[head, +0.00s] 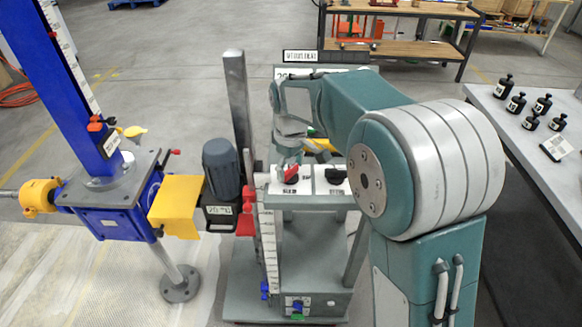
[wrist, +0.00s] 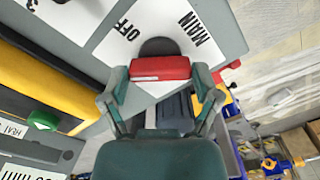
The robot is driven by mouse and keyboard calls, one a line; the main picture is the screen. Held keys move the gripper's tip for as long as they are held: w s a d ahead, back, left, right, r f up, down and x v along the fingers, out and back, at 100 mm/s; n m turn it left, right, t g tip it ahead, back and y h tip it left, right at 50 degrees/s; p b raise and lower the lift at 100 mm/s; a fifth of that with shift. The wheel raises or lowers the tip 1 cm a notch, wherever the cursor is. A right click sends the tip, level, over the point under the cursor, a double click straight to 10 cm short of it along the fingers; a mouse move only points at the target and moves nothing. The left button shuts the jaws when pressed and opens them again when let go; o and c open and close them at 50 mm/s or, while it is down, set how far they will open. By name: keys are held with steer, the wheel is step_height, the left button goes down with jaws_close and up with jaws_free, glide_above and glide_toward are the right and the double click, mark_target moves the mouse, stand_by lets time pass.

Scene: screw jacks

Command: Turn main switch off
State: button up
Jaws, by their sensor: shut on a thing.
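The main switch (head: 291,174) is a red knob on a black round base, on a white plate of the grey panel. In the wrist view the red knob (wrist: 160,68) lies crosswise between my fingers, beside the printed words "OFF" and "MAIN". My gripper (wrist: 160,88) is shut on the knob, one finger at each end. In the head view my arm reaches over the panel from the right, and the gripper is just behind the knob, partly hidden by my own links.
A second, black knob (head: 335,176) sits right of the switch. A grey motor (head: 222,168) and a yellow guard (head: 176,204) stand at the left, by a tall blue screw jack (head: 66,75). Black weights (head: 516,101) stand on the right table. A green button (wrist: 44,119) shows in the wrist view.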

steer(key=m, duration=0.5)
steer(key=shift+w+a+m, duration=0.1)
steer(key=shift+w+m, duration=0.05)
steer(key=shift+m, duration=0.15)
steer(key=shift+r+m, duration=0.1)
steer(key=shift+m, duration=2.1)
steer(key=o, duration=0.8)
steer(key=shift+o, duration=0.8)
step_height(320, 180, up, 12)
steer(key=shift+a+f, duration=0.15)
steer(key=shift+f, duration=0.05)
